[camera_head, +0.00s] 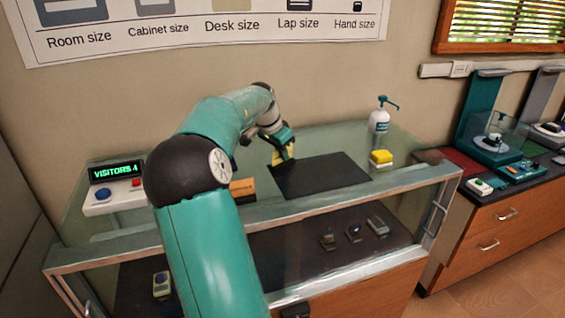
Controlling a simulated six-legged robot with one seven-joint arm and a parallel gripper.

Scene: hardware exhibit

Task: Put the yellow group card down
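My gripper (284,148) is above the glass counter, at the upper left edge of the black mat (318,178). A small yellow piece, which looks like the yellow group card (289,153), shows at its fingertips. The fingers appear shut on it. The card is small in view and partly hidden by the gripper, so its print cannot be read. I cannot tell whether its lower edge touches the mat.
A visitor counter display (117,171) with blue and red buttons stands at left. An orange-brown block (242,187) sits beside my arm. A yellow-topped block (381,157) and a pump bottle (379,121) stand at right. Most of the mat is bare.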

